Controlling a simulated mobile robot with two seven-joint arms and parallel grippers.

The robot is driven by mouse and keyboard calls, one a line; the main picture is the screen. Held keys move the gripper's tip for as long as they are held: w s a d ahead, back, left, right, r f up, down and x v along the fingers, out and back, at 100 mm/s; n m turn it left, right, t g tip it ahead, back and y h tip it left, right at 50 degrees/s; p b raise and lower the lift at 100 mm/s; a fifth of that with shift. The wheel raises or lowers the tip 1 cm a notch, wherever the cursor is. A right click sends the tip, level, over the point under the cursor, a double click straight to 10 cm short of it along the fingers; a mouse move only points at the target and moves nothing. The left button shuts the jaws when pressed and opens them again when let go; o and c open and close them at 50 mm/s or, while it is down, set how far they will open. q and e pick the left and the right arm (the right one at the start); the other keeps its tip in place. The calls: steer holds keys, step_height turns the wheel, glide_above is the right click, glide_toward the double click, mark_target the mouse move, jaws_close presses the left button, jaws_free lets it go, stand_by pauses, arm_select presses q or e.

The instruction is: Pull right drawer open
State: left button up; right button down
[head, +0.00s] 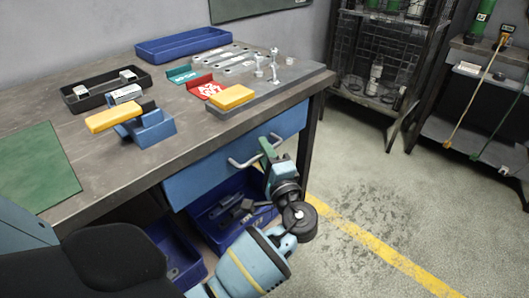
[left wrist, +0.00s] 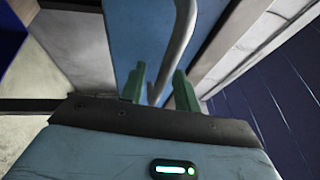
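The blue drawer front (head: 209,178) is under the workbench; the blue front farther right (head: 291,122) is the right drawer. A grey bar handle (head: 243,163) shows on the left, and a second handle (head: 276,138) shows at the right, partly hidden by my gripper. My left gripper (head: 267,149) is at the right handle. In the left wrist view, its green fingers (left wrist: 160,88) are apart, with the handle bar (left wrist: 182,35) running down between them. I cannot tell whether they touch the bar. The drawer looks closed. My right gripper is not in view.
The workbench (head: 85,120) carries trays, brackets and yellow-handled tools. Blue bins (head: 206,225) stand beneath the drawers, close to my left arm. The floor (head: 390,215) to the right is open, with a yellow line. A wire rack (head: 385,60) stands behind.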

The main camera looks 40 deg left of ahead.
arm_select(q)
steer(key=shift+c, duration=0.4)
steer(key=c, duration=0.5)
jaws_close()
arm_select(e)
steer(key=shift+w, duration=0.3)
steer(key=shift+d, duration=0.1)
